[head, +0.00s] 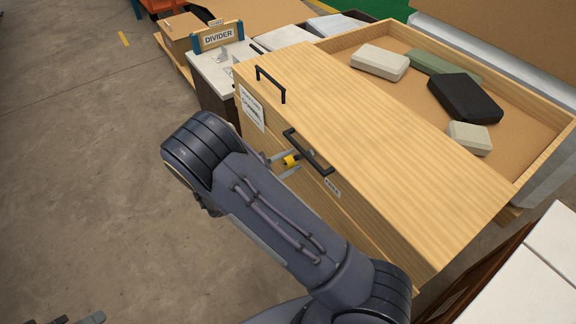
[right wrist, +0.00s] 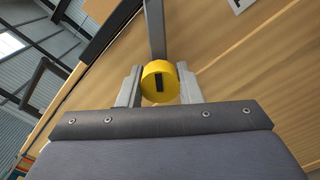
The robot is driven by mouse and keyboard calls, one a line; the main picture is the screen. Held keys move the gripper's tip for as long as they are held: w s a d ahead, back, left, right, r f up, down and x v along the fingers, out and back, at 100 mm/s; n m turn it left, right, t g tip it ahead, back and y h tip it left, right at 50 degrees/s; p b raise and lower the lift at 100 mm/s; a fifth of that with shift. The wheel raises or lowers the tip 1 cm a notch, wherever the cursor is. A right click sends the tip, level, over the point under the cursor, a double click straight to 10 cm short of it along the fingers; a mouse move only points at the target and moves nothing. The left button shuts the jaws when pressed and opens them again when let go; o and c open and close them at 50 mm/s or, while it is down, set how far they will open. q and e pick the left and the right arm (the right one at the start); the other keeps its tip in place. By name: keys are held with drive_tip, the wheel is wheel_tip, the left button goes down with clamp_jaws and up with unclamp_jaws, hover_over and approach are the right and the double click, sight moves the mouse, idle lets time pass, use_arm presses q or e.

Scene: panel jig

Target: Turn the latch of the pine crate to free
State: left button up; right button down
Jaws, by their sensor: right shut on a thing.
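The pine crate (head: 375,150) has a light wooden top and a front face with black handles. Its latch has a round yellow knob (head: 291,161) on the front face, below a handle. In the right wrist view the knob (right wrist: 160,82) carries a black mark, and a grey bar (right wrist: 154,30) extends upward from it. My right gripper (head: 287,164) is shut on the knob, with a grey finger on either side. A small label (head: 332,187), apparently reading FREE, is right of the knob. Dark parts at the bottom left edge may be my left gripper (head: 78,320); its jaws are unclear.
The crate's open section holds pale blocks (head: 380,62), a green block and a black block (head: 465,98). Black handles (head: 308,150) stand out close to my right gripper. A DIVIDER sign (head: 218,37) stands behind. White-topped furniture (head: 530,275) is at lower right. Floor at left is clear.

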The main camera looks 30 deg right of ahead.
drive_tip(key=m+b, duration=0.3)
drive_tip(key=m, duration=0.2)
drive_tip(key=shift+f+m, duration=0.15)
drive_tip(key=shift+m, duration=0.15)
drive_tip(key=shift+m+b, duration=1.25)
drive_tip(key=shift+m, duration=1.05)
drive_tip(key=c, duration=1)
unclamp_jaws()
drive_tip(key=shift+r, duration=0.2)
drive_tip(key=a, duration=0.2)
drive_tip(key=a+p, duration=0.1)
drive_tip(key=a, duration=0.5)
drive_tip(key=shift+s, duration=0.3)
drive_tip(key=shift+d, duration=0.1)
